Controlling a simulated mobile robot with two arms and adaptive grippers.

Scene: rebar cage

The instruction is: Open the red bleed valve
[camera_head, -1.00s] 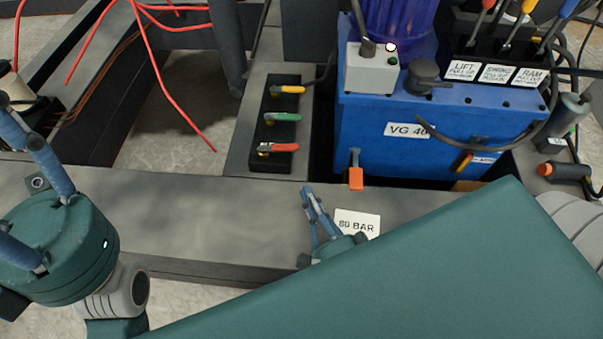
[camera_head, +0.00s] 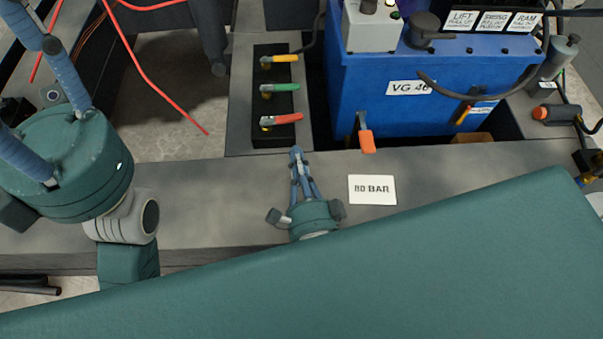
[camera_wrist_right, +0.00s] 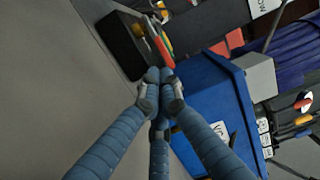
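The valve with the red handle (camera_head: 285,120) is the nearest of three on a black block (camera_head: 272,141). Its handle lies crosswise, pointing right; it also shows in the wrist view (camera_wrist_right: 160,50). My right gripper (camera_head: 297,152) is in front of the block, its fingertips together and empty, just short of the red handle. In the wrist view its tips (camera_wrist_right: 160,76) meet just below the handle, with no clear contact.
Yellow-handled (camera_head: 280,58) and green-handled (camera_head: 281,88) valves sit behind the red one. A blue tank (camera_head: 440,110) with an orange lever (camera_head: 367,140) stands to the right. An "80 BAR" label (camera_head: 372,189) lies on the grey beam (camera_head: 450,165). Red cables (camera_head: 150,80) hang at left.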

